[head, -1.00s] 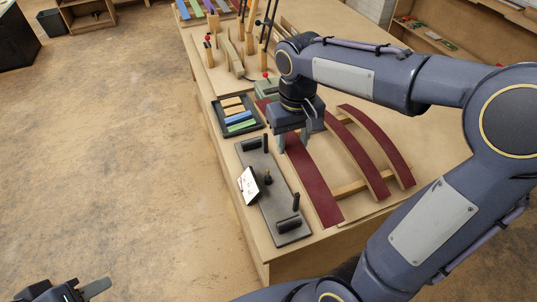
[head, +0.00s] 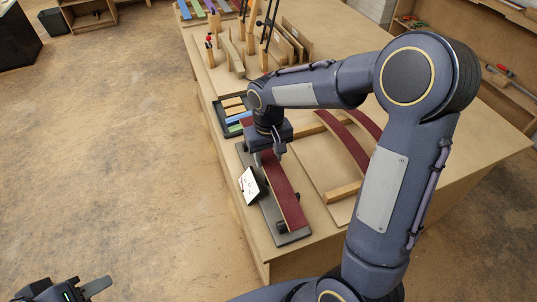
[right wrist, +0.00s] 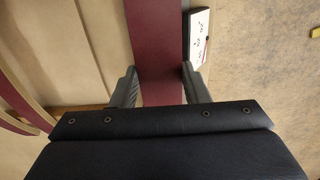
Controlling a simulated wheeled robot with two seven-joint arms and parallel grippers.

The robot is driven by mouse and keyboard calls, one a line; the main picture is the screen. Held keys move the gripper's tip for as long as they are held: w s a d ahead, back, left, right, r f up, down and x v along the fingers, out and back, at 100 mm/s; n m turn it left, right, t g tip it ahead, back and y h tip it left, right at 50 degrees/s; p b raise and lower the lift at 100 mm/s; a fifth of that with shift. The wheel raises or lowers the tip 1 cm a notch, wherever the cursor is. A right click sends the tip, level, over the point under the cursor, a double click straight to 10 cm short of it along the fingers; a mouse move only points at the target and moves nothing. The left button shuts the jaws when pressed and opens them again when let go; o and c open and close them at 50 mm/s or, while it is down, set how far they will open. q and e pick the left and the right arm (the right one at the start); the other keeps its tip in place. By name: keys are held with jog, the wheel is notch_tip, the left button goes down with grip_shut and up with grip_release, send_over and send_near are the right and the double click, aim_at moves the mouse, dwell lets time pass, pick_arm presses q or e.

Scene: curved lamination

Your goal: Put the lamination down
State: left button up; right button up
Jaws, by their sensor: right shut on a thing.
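A dark red curved lamination (head: 284,195) lies along the dark grey plate (head: 293,238) at the left edge of the table. My right gripper (head: 269,156) is shut on it near its far part. In the right wrist view the lamination (right wrist: 158,40) runs between the two fingers.
A white card (head: 249,185) stands at the plate's left side. Two more red laminations (head: 348,142) lie on wooden strips (head: 343,192) to the right, partly behind my arm. A tray of coloured strips (head: 222,128) lies beyond the plate. Clamps and wooden pieces stand farther back.

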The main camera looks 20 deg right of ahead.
jog(key=shift+f+b, duration=0.5)
jog(key=shift+f, duration=0.1)
